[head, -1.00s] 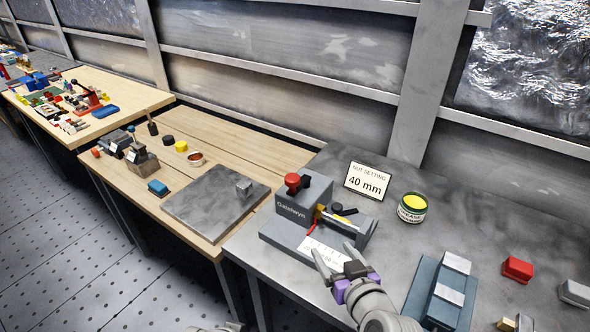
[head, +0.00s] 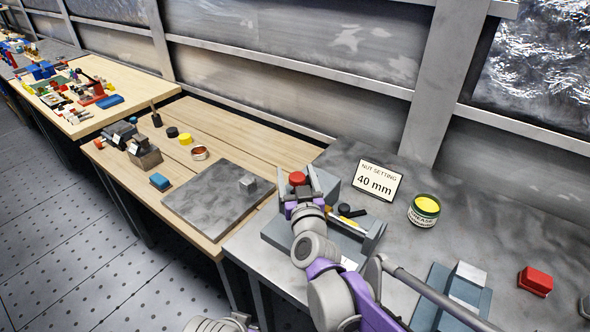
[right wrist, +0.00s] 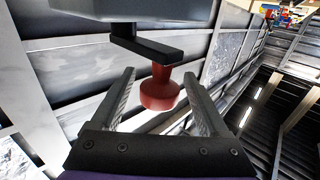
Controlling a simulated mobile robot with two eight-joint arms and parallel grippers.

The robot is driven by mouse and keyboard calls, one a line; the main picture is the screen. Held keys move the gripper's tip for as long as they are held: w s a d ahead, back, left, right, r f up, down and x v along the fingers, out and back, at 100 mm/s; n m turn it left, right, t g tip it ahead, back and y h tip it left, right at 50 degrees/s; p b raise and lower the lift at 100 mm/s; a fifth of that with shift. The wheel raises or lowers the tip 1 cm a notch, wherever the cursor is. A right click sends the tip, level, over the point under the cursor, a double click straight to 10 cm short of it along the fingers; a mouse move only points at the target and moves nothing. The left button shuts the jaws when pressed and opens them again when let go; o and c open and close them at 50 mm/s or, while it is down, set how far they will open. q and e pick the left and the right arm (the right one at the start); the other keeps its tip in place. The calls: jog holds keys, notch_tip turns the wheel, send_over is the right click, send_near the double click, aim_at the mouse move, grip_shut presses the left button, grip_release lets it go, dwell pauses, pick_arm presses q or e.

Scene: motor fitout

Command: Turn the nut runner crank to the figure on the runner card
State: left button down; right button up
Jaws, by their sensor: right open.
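The nut runner (head: 369,239) is a grey block on a base on the grey bench, partly hidden behind my right arm. Its crank has a red knob (head: 297,178); in the right wrist view the red knob (right wrist: 160,92) hangs from a dark crank arm (right wrist: 146,46). My right gripper (head: 300,190) is open, with its fingers on either side of the knob. In the right wrist view a gap shows between the knob and each finger. The runner card (head: 379,181) reads "NUT SETTING 40 mm". The runner's scale is mostly hidden by my arm.
A grease tin (head: 424,210) stands right of the card. A red block (head: 535,281) and a blue-grey fixture (head: 437,310) with light blocks are at the right. A wooden table (head: 245,145) with a grey plate (head: 217,198) is at the left.

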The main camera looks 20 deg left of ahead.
jog(key=shift+x, duration=0.8)
grip_shut()
dwell(0.9)
